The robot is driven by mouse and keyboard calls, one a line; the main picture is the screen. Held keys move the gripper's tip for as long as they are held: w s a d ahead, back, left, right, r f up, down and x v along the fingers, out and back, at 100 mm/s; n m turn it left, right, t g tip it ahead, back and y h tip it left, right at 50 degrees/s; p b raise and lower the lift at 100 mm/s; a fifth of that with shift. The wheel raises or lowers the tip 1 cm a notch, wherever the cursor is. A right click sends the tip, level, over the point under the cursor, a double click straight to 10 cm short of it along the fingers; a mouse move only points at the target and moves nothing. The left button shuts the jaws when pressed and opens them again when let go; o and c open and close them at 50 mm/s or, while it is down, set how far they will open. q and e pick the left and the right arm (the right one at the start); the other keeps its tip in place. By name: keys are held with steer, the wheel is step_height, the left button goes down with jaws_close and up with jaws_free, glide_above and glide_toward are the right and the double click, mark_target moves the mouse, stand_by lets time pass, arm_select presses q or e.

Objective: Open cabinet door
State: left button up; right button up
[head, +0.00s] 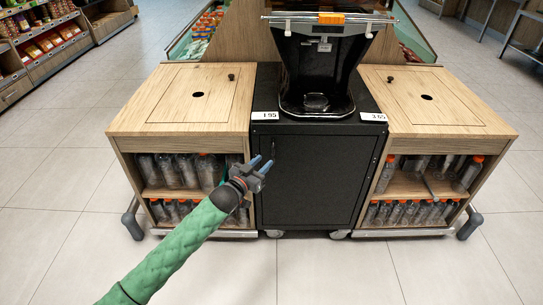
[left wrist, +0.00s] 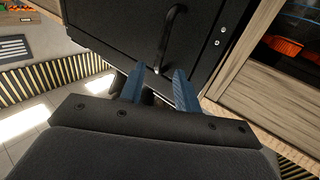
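The black cabinet door (head: 315,185) is shut, flat in the front of the cabinet under the juicer. Its dark bar handle (head: 274,147) is near the door's left edge. The handle also shows as a curved bar in the left wrist view (left wrist: 168,36). My left gripper (head: 262,163) is in front of the door's left side, close to the handle's lower end. In the left wrist view its two blue fingers (left wrist: 158,76) are apart with nothing between them. The handle lies beyond the fingertips. My right gripper is not in view.
The black juicer (head: 318,70) stands on the cabinet. Wooden side units (head: 180,128) (head: 440,128) with shelves of orange-capped bottles flank it. A wheel (head: 340,234) is under the cabinet. The tiled floor (head: 335,270) in front is clear.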

arm_select(q)
steer(key=x, duration=0.5)
steer(key=shift+w+d, duration=0.15)
steer(key=shift+w, duration=0.05)
jaws_close()
